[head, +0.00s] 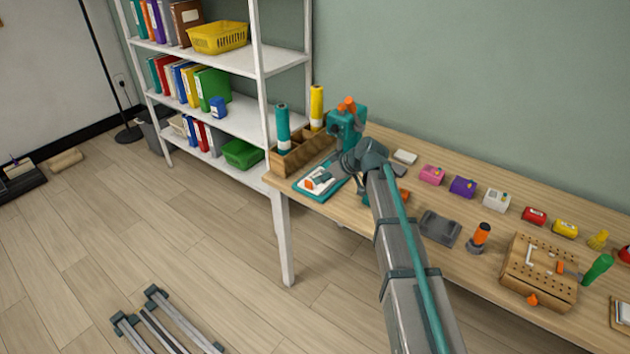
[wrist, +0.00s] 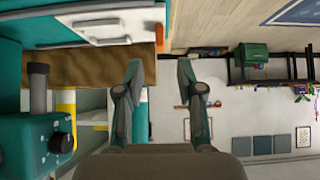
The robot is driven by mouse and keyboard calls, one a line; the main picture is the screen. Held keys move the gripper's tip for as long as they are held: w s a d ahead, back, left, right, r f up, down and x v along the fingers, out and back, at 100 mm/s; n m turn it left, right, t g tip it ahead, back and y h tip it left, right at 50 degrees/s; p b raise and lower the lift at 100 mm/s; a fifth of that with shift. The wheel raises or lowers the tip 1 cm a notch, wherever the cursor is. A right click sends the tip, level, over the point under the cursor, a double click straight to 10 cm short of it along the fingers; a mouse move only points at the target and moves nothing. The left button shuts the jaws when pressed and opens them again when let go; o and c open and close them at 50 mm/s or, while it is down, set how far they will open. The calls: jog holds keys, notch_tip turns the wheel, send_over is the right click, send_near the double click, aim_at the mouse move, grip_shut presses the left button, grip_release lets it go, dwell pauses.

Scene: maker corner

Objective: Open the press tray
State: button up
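The press (head: 346,122), a teal machine with an orange handle on top, stands at the left end of the wooden workbench. A flat teal piece with a white plate (head: 327,187), which looks like the press tray, lies in front of it with small orange parts on it. In the wrist view a white panel with a grey handle (wrist: 103,30) shows at upper left. My gripper (wrist: 160,68) is open and empty, with its fingers apart just below that panel's right end. In the head view my arm partly hides the gripper and the press.
A wooden organizer (head: 290,157) with green and yellow rolls stands left of the press. A white shelf (head: 235,122) is behind it. Along the bench to the right are a grey tray (head: 440,228), small coloured boxes and a pegboard box (head: 535,285). The floor at left is mostly clear.

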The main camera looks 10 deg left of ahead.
jog(key=shift+v, duration=2.15)
jog(key=shift+r, duration=0.1)
